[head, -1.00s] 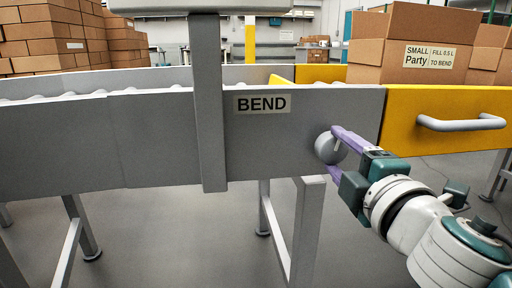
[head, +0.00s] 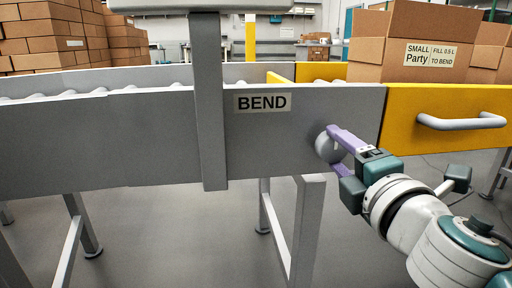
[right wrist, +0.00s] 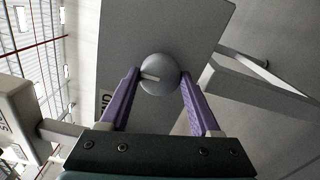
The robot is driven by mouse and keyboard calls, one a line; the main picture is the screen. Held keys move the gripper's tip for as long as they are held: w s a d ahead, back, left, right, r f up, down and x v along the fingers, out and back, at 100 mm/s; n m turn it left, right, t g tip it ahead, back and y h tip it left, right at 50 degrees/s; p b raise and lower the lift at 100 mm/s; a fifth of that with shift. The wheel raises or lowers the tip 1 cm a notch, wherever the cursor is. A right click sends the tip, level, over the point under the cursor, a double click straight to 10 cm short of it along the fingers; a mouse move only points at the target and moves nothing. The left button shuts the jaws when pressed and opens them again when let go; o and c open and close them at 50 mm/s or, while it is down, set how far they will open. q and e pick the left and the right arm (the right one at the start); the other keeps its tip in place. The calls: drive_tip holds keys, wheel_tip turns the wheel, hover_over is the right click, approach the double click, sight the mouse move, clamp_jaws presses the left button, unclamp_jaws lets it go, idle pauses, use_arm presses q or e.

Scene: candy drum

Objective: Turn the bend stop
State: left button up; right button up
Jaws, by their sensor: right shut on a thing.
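The bend stop's round grey knob (head: 324,147) sits on the grey conveyor side panel (head: 285,150), right of and below the BEND label (head: 262,102). My right gripper (head: 332,150) has its purple fingers closed around the knob, one above and one below in the head view. In the right wrist view the knob (right wrist: 162,76) sits between the two fingertips, with a pale pointer mark on its face pointing left. The fingers hide part of the knob in the head view. My left gripper is not in view.
A yellow gate (head: 440,112) with a grey handle (head: 462,122) adjoins the panel on the right. A cardboard box (head: 375,60) labelled SMALL Party stands behind it. A grey upright post (head: 209,110) stands left of the label. Conveyor legs (head: 302,230) stand below.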

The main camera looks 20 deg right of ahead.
drive_tip(key=o, duration=1.4)
drive_tip(key=shift+s, duration=0.1)
drive_tip(key=b+v, duration=0.1)
drive_tip(key=v, duration=0.8)
drive_tip(key=shift+s, duration=0.4)
